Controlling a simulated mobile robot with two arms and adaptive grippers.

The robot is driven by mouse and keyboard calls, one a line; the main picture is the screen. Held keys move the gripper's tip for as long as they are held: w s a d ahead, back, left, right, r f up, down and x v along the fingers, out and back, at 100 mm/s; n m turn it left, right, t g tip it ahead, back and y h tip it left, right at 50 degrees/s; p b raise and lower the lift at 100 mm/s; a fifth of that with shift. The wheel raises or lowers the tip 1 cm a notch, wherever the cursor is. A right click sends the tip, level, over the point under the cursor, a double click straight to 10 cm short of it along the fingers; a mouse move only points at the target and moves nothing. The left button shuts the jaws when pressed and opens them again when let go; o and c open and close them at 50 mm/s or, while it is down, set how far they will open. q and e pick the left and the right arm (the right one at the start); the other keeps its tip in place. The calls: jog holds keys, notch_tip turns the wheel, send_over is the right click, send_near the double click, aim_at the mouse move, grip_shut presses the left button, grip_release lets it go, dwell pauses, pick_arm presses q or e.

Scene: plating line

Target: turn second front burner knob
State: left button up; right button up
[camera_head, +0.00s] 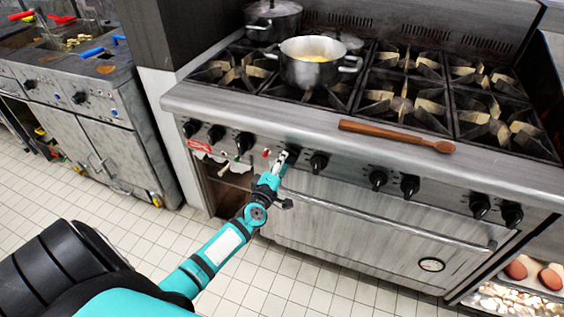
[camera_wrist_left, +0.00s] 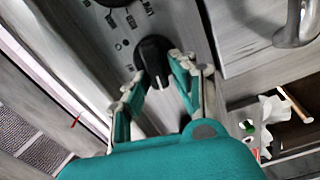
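A row of black burner knobs runs along the stove's steel front panel in the head view, with one knob (camera_head: 318,162) just right of my left gripper (camera_head: 280,160) and another knob (camera_head: 244,142) to its left. My left gripper is raised to the panel between these two and hides the panel behind it. In the left wrist view, a black knob (camera_wrist_left: 153,56) stands between the spread fingertips of the left gripper (camera_wrist_left: 157,75). The fingers are open on either side of it; I cannot tell whether they touch it. My right gripper is not in view.
A pot (camera_head: 310,70) stands on the stove top. A wooden spoon (camera_head: 395,135) lies near the front edge. An oven door handle (camera_head: 400,225) juts out below the knobs. A sink counter (camera_head: 75,85) stands at left. The tiled floor (camera_head: 340,295) in front is clear.

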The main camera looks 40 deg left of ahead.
pick_arm(q)
jog(key=shift+o, duration=1.1)
jog(key=v, duration=1.2)
jog(key=shift+f, duration=0.1)
